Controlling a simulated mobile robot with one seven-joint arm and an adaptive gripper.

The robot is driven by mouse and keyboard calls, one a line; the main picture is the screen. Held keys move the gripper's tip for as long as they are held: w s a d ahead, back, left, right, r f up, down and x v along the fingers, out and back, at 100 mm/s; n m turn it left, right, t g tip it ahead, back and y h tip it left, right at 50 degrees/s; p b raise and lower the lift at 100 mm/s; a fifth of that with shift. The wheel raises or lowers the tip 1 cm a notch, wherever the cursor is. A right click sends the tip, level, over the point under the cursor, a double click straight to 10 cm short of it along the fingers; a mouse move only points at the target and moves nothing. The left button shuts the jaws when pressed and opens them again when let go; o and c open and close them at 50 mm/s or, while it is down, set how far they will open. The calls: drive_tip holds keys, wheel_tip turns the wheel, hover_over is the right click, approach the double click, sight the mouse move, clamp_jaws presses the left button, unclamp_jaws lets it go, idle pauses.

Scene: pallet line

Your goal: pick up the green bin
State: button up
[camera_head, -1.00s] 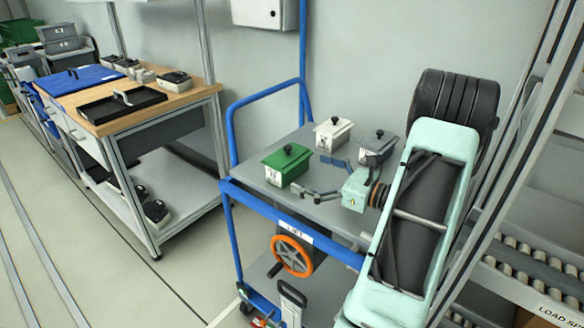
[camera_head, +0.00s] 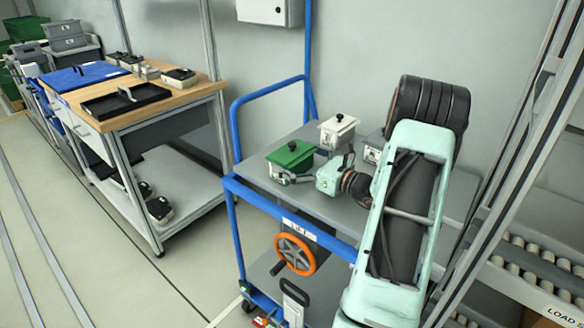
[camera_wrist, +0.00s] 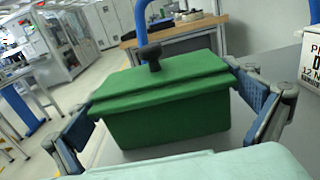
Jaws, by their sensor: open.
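The green bin (camera_head: 290,158) stands upright on the left part of the grey cart top, with a green lid and a dark knob. In the wrist view the green bin (camera_wrist: 165,100) fills the middle. My gripper (camera_head: 300,172) is at the bin, coming in from the right. In the wrist view its two blue-padded fingers (camera_wrist: 166,118) are spread, one on each side of the bin. I cannot tell whether the pads touch the bin walls. The lower front of the bin is partly hidden by my gripper.
A white bin (camera_head: 338,131) stands just behind the green one. A grey bin (camera_head: 372,150) is partly hidden behind my arm. The cart (camera_head: 262,203) has a blue rail and an orange handwheel (camera_head: 295,255). A wooden workbench (camera_head: 150,107) stands left, and a roller conveyor (camera_head: 535,268) right.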

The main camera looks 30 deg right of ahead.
drive_tip(key=shift+w, duration=0.2)
drive_tip(key=c, duration=1.3)
drive_tip(key=shift+r, duration=0.1)
drive_tip(key=shift+c, duration=0.4)
drive_tip(key=shift+r, duration=0.1)
